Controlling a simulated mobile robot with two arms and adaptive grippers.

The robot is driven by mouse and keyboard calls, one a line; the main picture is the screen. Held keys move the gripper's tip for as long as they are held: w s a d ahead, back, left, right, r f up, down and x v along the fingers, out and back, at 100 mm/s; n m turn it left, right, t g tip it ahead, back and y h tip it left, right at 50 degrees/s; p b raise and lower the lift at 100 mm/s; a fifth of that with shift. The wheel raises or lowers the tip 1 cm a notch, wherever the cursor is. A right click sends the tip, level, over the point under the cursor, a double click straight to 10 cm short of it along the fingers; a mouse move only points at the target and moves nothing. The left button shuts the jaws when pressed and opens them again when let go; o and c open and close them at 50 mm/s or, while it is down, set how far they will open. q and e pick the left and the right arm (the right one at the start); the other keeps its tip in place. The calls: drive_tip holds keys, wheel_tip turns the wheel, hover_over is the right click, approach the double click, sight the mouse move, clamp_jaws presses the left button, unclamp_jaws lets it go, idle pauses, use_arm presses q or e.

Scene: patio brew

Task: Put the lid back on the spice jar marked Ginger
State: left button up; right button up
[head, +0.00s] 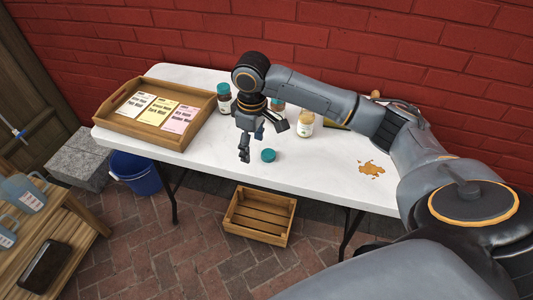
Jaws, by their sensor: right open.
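A round teal lid (268,155) lies alone on the white table (200,162) near its front edge. A jar with pale yellow-tan contents and a white label (305,125) stands behind it to the right; no teal lid shows on it. A dark jar with a teal lid (224,98) stands beside the tray. A reddish-brown jar (278,105) is partly hidden behind my arm. The label words are too small to read, so I cannot tell which is Ginger. My right gripper (254,146) is open and empty, pointing down just left of the loose lid. My left gripper is out of view.
A wooden tray with several coloured cards (188,138) fills the table's left end. A brown spill (371,169) lies to the right. A wooden crate (257,236) and a blue bucket (135,188) stand on the brick floor. A red brick wall (200,45) rises behind.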

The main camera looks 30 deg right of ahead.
drive_tip(key=w+d+r+m, duration=0.1)
drive_tip(key=d+r, duration=0.4)
drive_tip(key=shift+w+d+r, duration=0.15)
drive_tip(key=shift+w+r, duration=0.15)
drive_tip(key=shift+f, duration=0.15)
hover_over(270, 154)
drive_tip(key=a, duration=0.1)
drive_tip(key=f, duration=0.8)
drive_tip(key=shift+w+f, duration=0.2)
drive_tip(key=shift+w, duration=0.05)
drive_tip(key=f, duration=0.2)
drive_tip(key=d+f, duration=0.1)
drive_tip(key=f, duration=0.1)
drive_tip(key=shift+s+f, duration=0.15)
drive_tip(key=shift+s, duration=0.05)
drive_tip(key=shift+f, duration=0.45)
